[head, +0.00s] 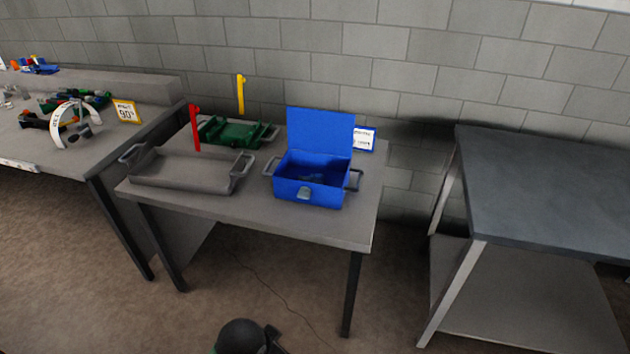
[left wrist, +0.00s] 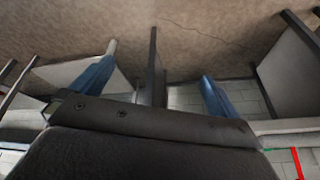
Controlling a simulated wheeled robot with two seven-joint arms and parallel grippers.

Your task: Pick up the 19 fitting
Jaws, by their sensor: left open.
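I cannot make out any fitting marked 19. An open blue toolbox (head: 297,190) stands on the middle table, with small dark pieces (head: 313,178) inside, too small to tell apart. My left gripper (left wrist: 158,72) shows in the left wrist view with its two blue fingers wide apart and nothing between them. It is away from the tabletop items, with floor and table legs behind it. I cannot make out its fingers in the head view. My right gripper is not in view.
The middle table (head: 260,215) also holds a grey tray (head: 185,172) and a green tray (head: 238,134). Red (head: 195,128) and yellow (head: 241,95) upright pieces stand nearby. A white card (head: 364,138) is behind the toolbox. The left bench (head: 30,150) is cluttered; the right table (head: 550,185) is bare.

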